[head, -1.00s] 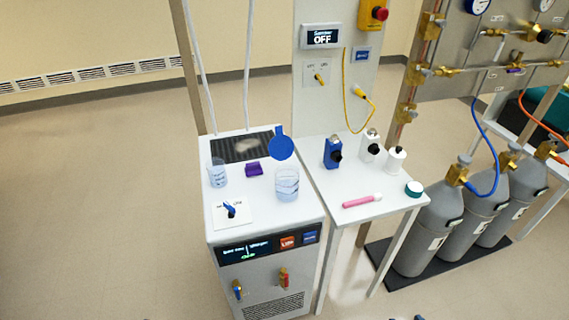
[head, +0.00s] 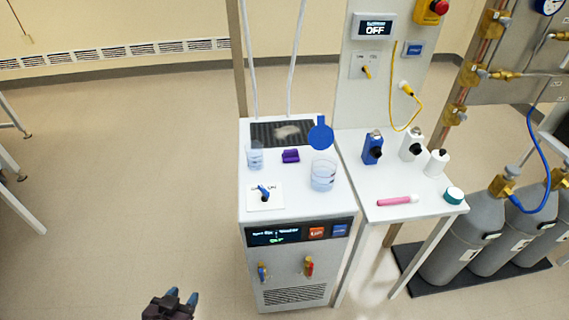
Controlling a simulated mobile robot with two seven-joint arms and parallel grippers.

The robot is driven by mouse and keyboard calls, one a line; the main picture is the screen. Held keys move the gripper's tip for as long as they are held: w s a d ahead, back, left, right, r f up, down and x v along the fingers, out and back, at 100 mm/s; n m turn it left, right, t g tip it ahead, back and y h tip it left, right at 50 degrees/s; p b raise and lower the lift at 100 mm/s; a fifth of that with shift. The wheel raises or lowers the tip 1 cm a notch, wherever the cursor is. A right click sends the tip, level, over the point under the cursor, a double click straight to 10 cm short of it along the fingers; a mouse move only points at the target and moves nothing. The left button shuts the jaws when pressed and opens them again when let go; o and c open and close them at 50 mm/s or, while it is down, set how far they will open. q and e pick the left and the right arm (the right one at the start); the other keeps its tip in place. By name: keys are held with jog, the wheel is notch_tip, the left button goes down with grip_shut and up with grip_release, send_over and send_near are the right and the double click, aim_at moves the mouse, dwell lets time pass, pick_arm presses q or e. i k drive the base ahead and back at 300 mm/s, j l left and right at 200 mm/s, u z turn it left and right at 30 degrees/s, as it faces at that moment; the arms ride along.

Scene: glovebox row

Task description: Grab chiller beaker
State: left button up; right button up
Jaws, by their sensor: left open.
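The chiller (head: 300,285) is a white cabinet with a dark display panel on its front. Two clear beakers stand upright on its top: a larger one (head: 323,175) at the right and a smaller one (head: 255,156) at the back left. I cannot tell which one the task means. My left gripper (head: 182,297) shows at the bottom edge, left of the chiller and well apart from both beakers. It is open, with nothing visible between its fingers. My right gripper is not in view.
A blue round paddle-shaped piece (head: 320,134) stands behind the larger beaker. A purple block (head: 291,156) and a blue-handled valve plate (head: 265,195) share the top. The side table (head: 410,210) holds bottles and a pink tube (head: 397,200). Grey gas cylinders (head: 455,240) stand right.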

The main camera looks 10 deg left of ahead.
aim_at(255, 156)
jog(key=i+j+z, duration=0.15)
jog(key=j+z, duration=0.15)
jog(key=j, duration=0.2)
jog(key=i+j+z, duration=0.1)
jog(key=j+z, duration=0.2)
jog(key=j, duration=0.15)
jog(key=j+z, duration=0.3)
jog(key=j, duration=0.25)
jog(key=j+z, duration=0.3)
jog(key=j, duration=0.2)
jog(key=j+z, duration=0.3)
jog(key=j, duration=0.25)
jog(key=k+j+z, duration=0.15)
jog(key=j+z, duration=0.2)
jog(key=j, duration=0.15)
jog(key=k+j+z, duration=0.3)
jog(key=j, duration=0.15)
jog(key=k+j+z, duration=0.15)
jog(key=j+z, duration=0.15)
jog(key=j, duration=0.15)
